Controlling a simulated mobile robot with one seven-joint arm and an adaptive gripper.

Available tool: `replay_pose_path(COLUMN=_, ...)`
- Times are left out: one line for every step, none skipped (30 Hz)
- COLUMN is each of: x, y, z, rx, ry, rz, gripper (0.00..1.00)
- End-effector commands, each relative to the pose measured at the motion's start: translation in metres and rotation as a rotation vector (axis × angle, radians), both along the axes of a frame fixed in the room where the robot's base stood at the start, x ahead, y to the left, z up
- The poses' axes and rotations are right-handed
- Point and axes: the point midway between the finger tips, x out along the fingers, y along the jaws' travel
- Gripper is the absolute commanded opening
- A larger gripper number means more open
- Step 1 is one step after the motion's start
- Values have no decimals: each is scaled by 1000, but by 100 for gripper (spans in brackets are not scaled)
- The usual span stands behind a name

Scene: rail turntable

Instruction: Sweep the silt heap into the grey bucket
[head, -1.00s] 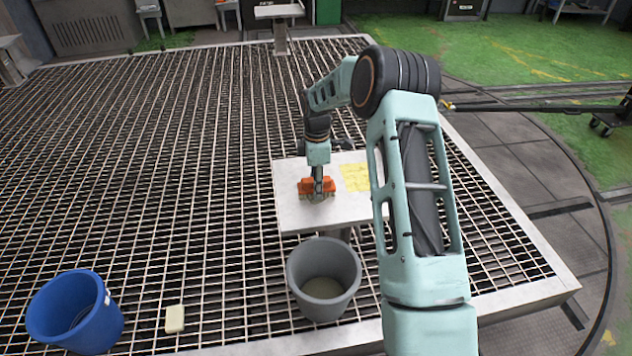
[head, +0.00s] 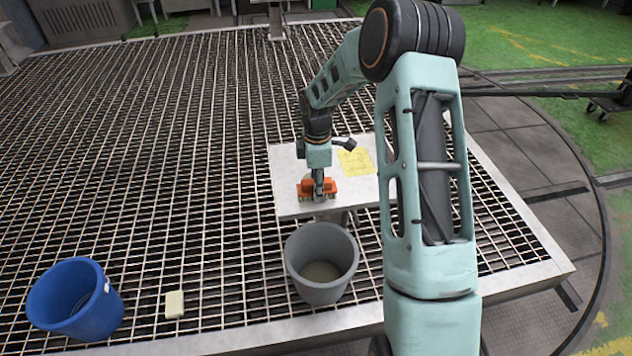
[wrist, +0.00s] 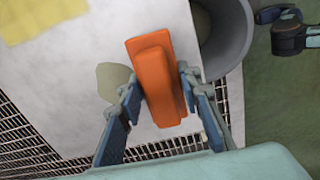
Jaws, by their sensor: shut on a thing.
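My gripper (head: 318,192) is shut on an orange brush (head: 305,188) and holds it at the white table's top, near its front edge. In the wrist view my gripper (wrist: 158,84) has a finger on each side of the orange brush (wrist: 155,65). The silt heap (wrist: 112,82), a greyish tan patch, lies on the table just left of the brush there, partly behind a finger. I cannot make it out in the head view. The grey bucket (head: 322,290) stands below the table's front edge; it also shows in the wrist view (wrist: 235,35), beyond the brush. Its floor looks tan.
The white table (head: 288,170) carries a yellow cloth or sheet (head: 356,162) right of the gripper. A blue bucket (head: 75,300) and a pale block (head: 174,304) stand on the floor grating (head: 150,180) at the left. The grating between them and the grey bucket is clear.

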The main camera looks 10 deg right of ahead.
Motion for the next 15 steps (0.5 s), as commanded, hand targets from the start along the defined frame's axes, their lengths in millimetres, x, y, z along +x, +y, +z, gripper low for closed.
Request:
replay_pose_path(x=-1, y=0, z=-1, rx=0, ry=2, rz=0, gripper=13)
replay_pose_path(x=-1, y=0, z=-1, rx=0, ry=2, rz=0, gripper=13)
replay_pose_path(x=-1, y=0, z=-1, rx=0, ry=2, rz=0, gripper=13)
replay_pose_path(x=-1, y=0, z=-1, rx=0, ry=2, rz=0, gripper=13)
replay_pose_path(x=-1, y=0, z=-1, rx=0, ry=2, rz=0, gripper=13)
replay_pose_path(x=-1, y=0, z=-1, rx=0, ry=3, rz=0, gripper=13)
replay_pose_path(x=-1, y=0, z=-1, rx=0, ry=3, rz=0, gripper=13)
replay_pose_path(x=-1, y=0, z=-1, rx=0, ry=3, rz=0, gripper=13)
replay_pose_path(x=-1, y=0, z=0, rx=0, ry=3, rz=0, gripper=13)
replay_pose_path(x=-1, y=0, z=1, rx=0, ry=3, rz=0, gripper=13)
replay_pose_path(x=-1, y=0, z=2, rx=0, ry=3, rz=0, gripper=13)
replay_pose_path(x=-1, y=0, z=5, rx=0, ry=2, rz=0, gripper=13)
replay_pose_path(x=-1, y=0, z=7, rx=0, ry=2, rz=0, gripper=13)
replay_pose_path(x=-1, y=0, z=9, rx=0, ry=2, rz=0, gripper=13)
replay_pose_path(x=-1, y=0, z=12, rx=0, ry=1, rz=0, gripper=13)
